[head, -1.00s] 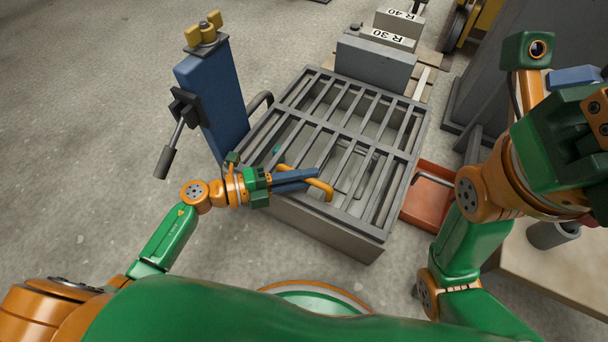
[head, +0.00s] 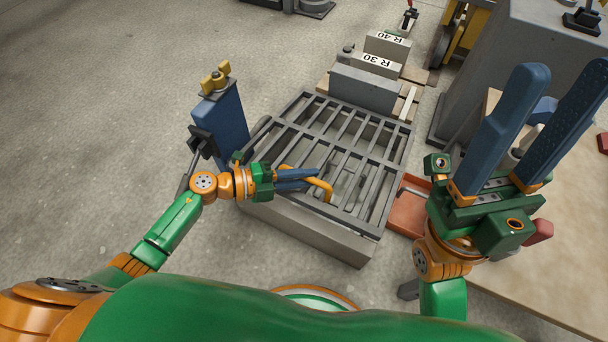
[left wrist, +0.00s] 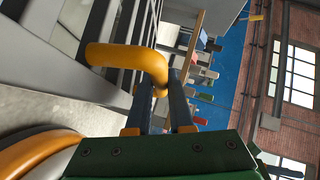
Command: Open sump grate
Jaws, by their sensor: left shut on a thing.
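The sump grate (head: 342,150) is a grey barred frame over a grey box-like sump (head: 305,232). I cannot tell whether its near edge is raised from the rim. A yellow-orange bar handle (head: 324,188) stands at the grate's near side. My left gripper (head: 312,178) is shut on this handle. In the left wrist view, the handle (left wrist: 125,54) passes between the blue fingers (left wrist: 160,98), which partly hide it. My right gripper (head: 562,75) is raised at the right, its two blue fingers wide apart and empty.
A blue post (head: 222,118) with a yellow knob and a lever stands left of the sump. Grey blocks marked R 30 (head: 376,64) and R 40 (head: 387,45) stand behind it. An orange-red tray (head: 407,214) lies at its right. Floor at left is clear.

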